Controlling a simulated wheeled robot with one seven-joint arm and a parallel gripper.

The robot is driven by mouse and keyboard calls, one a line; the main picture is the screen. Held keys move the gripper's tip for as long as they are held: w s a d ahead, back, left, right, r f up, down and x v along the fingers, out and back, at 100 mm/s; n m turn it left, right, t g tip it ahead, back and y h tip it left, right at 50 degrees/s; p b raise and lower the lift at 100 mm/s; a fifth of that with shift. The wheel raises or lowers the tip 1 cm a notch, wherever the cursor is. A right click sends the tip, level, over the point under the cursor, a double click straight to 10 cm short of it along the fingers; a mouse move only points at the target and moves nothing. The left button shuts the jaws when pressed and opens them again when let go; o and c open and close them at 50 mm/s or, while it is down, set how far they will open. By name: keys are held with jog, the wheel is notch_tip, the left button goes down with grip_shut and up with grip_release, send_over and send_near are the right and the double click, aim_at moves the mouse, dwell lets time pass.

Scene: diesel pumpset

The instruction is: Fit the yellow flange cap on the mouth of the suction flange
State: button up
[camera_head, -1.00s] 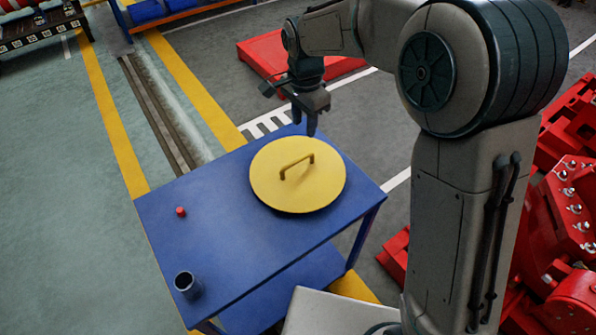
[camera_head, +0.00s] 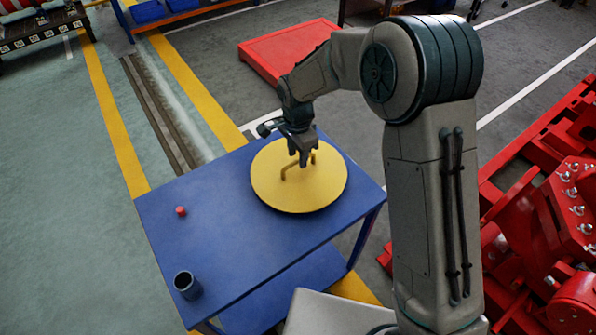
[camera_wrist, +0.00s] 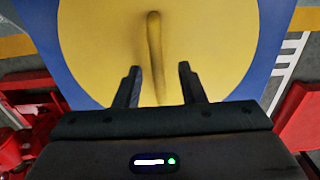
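The yellow flange cap (camera_head: 282,196) is a round disc lying flat on the blue table, with a bar handle (camera_head: 290,171) standing on its top. My gripper (camera_head: 303,160) is over the far part of the cap, close to the handle. The handle (camera_wrist: 153,40) lies ahead, nearly in line with the gap, and the cap (camera_wrist: 90,40) fills most of that view. The suction flange cannot be made out.
The blue table (camera_head: 225,232) also bears a small red piece (camera_head: 181,211) and a dark cup (camera_head: 187,284) at its left and near side. Red machinery (camera_head: 545,225) stands at the right. A red platform (camera_head: 285,52) lies on the floor behind.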

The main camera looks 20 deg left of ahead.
jog(key=shift+d+f, duration=0.1)
jog(key=shift+f, duration=1.4)
grip_shut()
jog(key=shift+r, duration=0.15)
notch_tip(320, 180, up, 4)
jog(key=shift+w+r, duration=0.1)
jog(key=shift+r, duration=0.05)
jog(key=w+d+r, duration=0.2)
jog(key=d+r, duration=0.4)
jog(key=d, duration=0.5)
jog(key=shift+w+d+r, duration=0.2)
jog(key=shift+w+r, duration=0.05)
jog(key=shift+w, duration=0.05)
